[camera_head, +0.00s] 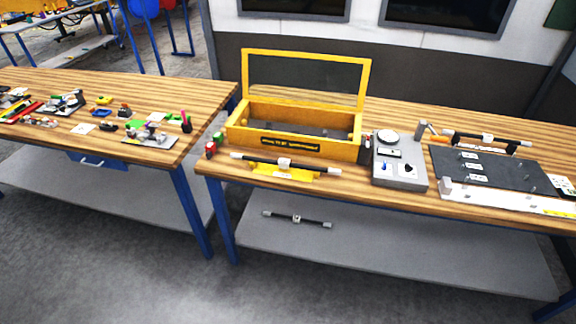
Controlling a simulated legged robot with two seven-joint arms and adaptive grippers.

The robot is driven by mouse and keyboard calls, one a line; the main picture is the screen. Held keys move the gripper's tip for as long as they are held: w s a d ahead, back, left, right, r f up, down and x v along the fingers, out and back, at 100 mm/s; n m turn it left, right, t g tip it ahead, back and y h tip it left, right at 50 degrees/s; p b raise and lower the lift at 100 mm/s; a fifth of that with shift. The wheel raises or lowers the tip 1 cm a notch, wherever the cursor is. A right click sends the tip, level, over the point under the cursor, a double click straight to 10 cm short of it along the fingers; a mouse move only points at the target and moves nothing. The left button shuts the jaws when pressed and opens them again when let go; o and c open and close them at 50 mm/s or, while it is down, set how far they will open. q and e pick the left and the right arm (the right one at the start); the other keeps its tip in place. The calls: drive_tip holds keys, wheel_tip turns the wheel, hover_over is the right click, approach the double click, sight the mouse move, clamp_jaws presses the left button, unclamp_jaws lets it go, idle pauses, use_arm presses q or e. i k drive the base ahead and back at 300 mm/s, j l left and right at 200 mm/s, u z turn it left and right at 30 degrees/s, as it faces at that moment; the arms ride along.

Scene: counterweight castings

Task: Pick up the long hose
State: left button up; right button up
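Three black hose-like rods with light ends and a white tag at the middle are in view. The longest-looking one (262,160) lies across a yellow holder (297,175) at the table's front edge, before the yellow box. A second hose (465,136) rests raised at the back of the dark board on the right. A third, shorter-looking hose (313,222) lies on the grey lower shelf. From this view I cannot be certain which is the long hose. Neither of my grippers is in view.
A yellow open-lidded box (290,143), a grey scale-like device (400,173) and a dark board (480,173) stand on the right wooden table (220,168). The left table (60,82) holds many small parts. A gap of floor separates the tables. The grey lower shelf (400,255) is mostly clear.

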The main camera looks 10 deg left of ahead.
sight(282, 163)
drive_tip(key=i+j+z, duration=0.1)
drive_tip(key=z, duration=0.3)
drive_tip(key=j+z, duration=0.6)
drive_tip(key=z, duration=0.25)
